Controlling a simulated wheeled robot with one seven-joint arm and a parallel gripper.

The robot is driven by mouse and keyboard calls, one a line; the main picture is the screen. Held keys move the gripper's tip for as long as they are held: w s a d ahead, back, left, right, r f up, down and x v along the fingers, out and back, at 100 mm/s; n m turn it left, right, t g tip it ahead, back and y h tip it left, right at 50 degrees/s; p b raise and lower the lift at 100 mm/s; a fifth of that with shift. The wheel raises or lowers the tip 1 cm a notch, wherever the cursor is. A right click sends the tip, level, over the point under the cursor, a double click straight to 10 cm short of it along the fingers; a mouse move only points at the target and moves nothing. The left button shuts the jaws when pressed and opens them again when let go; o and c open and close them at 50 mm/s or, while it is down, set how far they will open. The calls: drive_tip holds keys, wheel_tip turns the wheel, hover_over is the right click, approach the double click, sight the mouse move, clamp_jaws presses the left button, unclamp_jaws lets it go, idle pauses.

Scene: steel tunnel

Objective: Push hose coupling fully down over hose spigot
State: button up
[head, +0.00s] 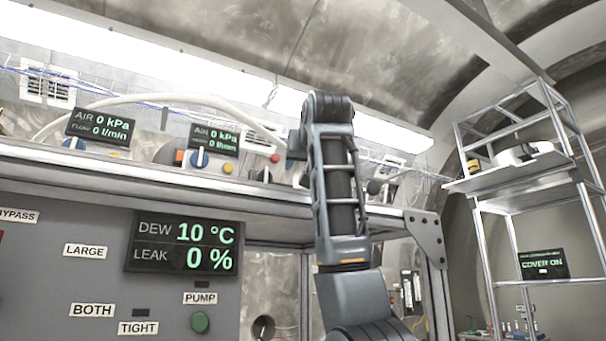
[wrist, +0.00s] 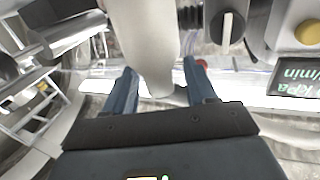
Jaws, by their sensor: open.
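My gripper (wrist: 158,68) is open in the wrist view, with its two blue-grey fingers apart. A thick pale hose-like piece (wrist: 146,40) comes down from the top edge and ends between or just beyond the fingers. I cannot tell whether it is the coupling or the hose, or whether a finger touches it. In the head view a white hose (head: 190,97) arches over the shelf towards my arm. My arm stands in front of its right end, so the coupling and the spigot cannot be made out there.
On the shelf (head: 150,165) stand two air gauges (head: 100,126) (head: 214,140) with knobs. A dark knob (wrist: 227,27) and a yellow button (wrist: 307,33) show in the wrist view. A panel with a readout (head: 183,245) is below. A metal rack (head: 520,180) stands right.

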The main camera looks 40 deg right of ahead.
drive_tip(key=shift+c, duration=0.5)
drive_tip(key=c, duration=0.9)
drive_tip(key=shift+r, duration=0.1)
